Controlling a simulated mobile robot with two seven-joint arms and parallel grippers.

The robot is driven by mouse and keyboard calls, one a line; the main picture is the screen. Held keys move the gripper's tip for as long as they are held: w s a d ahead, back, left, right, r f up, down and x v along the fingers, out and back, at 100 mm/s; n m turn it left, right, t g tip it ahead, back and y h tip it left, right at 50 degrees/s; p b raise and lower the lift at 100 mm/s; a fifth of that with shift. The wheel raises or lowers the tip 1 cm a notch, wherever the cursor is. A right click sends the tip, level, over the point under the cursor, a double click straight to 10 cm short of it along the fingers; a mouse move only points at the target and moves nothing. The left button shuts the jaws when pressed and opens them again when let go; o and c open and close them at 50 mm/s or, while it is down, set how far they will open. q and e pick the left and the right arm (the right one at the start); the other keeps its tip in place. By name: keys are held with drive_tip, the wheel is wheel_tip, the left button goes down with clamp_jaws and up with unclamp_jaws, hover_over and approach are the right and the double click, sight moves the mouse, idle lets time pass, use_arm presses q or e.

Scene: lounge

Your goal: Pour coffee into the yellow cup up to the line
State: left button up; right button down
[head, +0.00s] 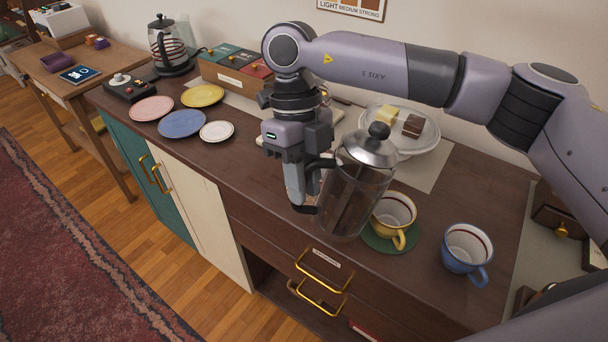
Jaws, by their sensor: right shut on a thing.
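My right gripper (308,198) is shut on the glass coffee press (352,200), at its left side where the handle is. The press has a metal lid with a dark knob and stands nearly upright over the sideboard's front part. I cannot tell whether its base touches the top, or how much coffee is inside. The yellow cup (391,222) is just right of the press, partly hidden by it. It sits on a green coaster (410,243), with its handle towards the front. A dark red line runs inside its white wall; no coffee shows in it. My left gripper is not in view.
A blue cup (466,250) stands right of the yellow cup. A plate with cake pieces (425,135) is behind the press. Several coloured plates (182,124), a glass kettle (168,47) and a box of packets (232,75) stand to the left. The sideboard's front edge is close.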

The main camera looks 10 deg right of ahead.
drive_tip(key=shift+f, duration=0.2)
drive_tip(key=shift+a+f+y, duration=0.15)
drive_tip(key=shift+f+y, duration=0.15)
drive_tip(key=shift+f, duration=0.75)
drive_tip(key=shift+a+r+y, duration=0.1)
drive_tip(key=shift+r+y, duration=0.85)
drive_tip(key=shift+y, duration=0.45)
drive_tip(key=shift+d+r+n+y, duration=0.2)
drive_tip(key=shift+r+n+y, duration=0.25)
drive_tip(key=shift+y, duration=0.45)
drive_tip(key=shift+d+r+y, duration=0.1)
drive_tip(key=shift+d+y, duration=0.05)
drive_tip(key=shift+y, duration=0.25)
drive_tip(key=shift+y+b, duration=0.4)
drive_tip(key=shift+b, duration=0.2)
drive_tip(key=shift+d+r+b, duration=0.1)
drive_tip(key=shift+d+b, duration=0.1)
drive_tip(key=shift+b, duration=0.15)
drive_tip(key=shift+r, duration=0.1)
